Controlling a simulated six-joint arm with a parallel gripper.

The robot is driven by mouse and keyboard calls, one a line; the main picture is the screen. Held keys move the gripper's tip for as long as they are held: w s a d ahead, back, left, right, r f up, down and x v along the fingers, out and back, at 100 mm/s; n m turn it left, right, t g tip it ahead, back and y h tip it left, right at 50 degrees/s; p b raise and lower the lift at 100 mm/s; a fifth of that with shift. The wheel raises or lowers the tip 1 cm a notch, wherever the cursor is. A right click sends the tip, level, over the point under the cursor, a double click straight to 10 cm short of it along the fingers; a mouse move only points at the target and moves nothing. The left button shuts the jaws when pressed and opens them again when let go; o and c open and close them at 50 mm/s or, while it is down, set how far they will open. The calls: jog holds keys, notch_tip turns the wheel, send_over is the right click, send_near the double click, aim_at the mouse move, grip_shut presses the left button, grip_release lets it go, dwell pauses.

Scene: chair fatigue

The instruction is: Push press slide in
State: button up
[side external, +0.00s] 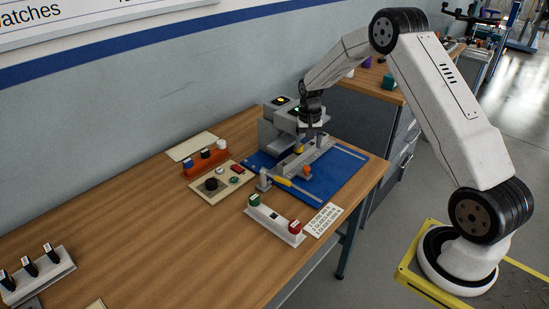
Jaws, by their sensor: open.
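The grey press (268,134) stands at the back of a blue mat (330,183) on the wooden table. A grey slide (318,152) runs out from the press toward the front, with an orange knob (306,171) near its front end. A yellow part (298,150) sits beside the slide under the press head. My gripper (312,122) points down, in front of the press and above the far part of the slide. It is open, and nothing shows between its fingers. Whether it touches the slide is too small to tell.
A yellow-handled tool (284,182) lies on the mat's front left. A two-button box (273,223) and an instruction card (323,221) are at the table's front edge. A control panel (218,184) and an orange rack (205,162) stand left. The table's middle left is clear.

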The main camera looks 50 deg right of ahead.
aim_at(307, 167)
jog(key=shift+w+d+r, duration=0.15)
jog(key=shift+w+r, duration=0.2)
jog(key=shift+c, duration=0.4)
jog(key=m, duration=0.2)
jog(key=s+f+m+t+y, duration=0.1)
jog(key=m, duration=0.1)
jog(key=shift+s+d, duration=0.1)
jog(key=shift+d, duration=0.05)
jog(key=m+t, duration=0.1)
jog(key=m, duration=0.3)
jog(key=s+d+f+m+t+y, duration=0.1)
jog(key=m, duration=0.4)
jog(key=s+d+m+y, duration=0.1)
jog(key=m, duration=0.3)
jog(key=shift+f+m+t, duration=0.25)
jog(key=shift+m+t, duration=0.15)
jog(key=shift+x, duration=3.9)
jog(key=shift+c, duration=0.2)
